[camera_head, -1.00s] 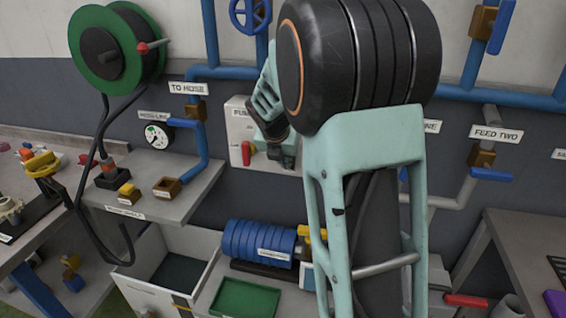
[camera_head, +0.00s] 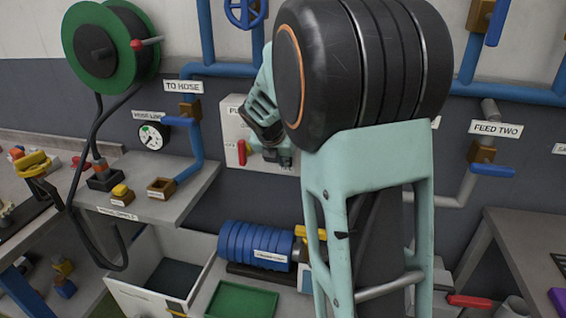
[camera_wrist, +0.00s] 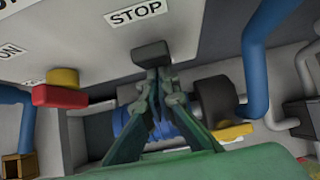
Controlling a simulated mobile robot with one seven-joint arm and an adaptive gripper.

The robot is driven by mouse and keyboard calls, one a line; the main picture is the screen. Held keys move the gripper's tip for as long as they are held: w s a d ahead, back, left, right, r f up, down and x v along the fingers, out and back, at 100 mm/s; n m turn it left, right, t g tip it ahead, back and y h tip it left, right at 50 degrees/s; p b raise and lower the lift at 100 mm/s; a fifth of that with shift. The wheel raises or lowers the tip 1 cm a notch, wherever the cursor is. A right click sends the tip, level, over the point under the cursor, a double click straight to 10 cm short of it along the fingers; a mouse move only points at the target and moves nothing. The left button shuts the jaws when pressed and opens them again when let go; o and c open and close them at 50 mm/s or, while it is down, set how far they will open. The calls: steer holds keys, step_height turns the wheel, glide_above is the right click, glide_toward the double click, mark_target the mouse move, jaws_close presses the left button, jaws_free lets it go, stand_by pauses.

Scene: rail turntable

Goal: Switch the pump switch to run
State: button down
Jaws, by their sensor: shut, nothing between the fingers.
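The pump switch panel (camera_head: 233,125) is a pale plate on the wall in the head view, its label mostly hidden by my arm. A red handle (camera_head: 242,153) hangs on its left part. The wrist view shows a red handle (camera_wrist: 60,97) with a yellow piece (camera_wrist: 63,77) at the left. A STOP label (camera_wrist: 136,13) is on the panel near the top. My gripper (camera_head: 284,160) is right of the red handle in the head view, apart from it. In the wrist view my gripper (camera_wrist: 152,58) is shut and empty, below the STOP label.
A shelf (camera_head: 150,205) with small blocks and a gauge (camera_head: 152,136) are at the left. Blue pipes (camera_head: 520,92) and a blue valve handle (camera_head: 493,170) are at the right. A blue ribbed roll (camera_head: 252,243) and green tray (camera_head: 240,300) lie below the panel.

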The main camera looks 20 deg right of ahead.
steer(key=shift+r+p, duration=0.85)
steer(key=shift+r, duration=0.1)
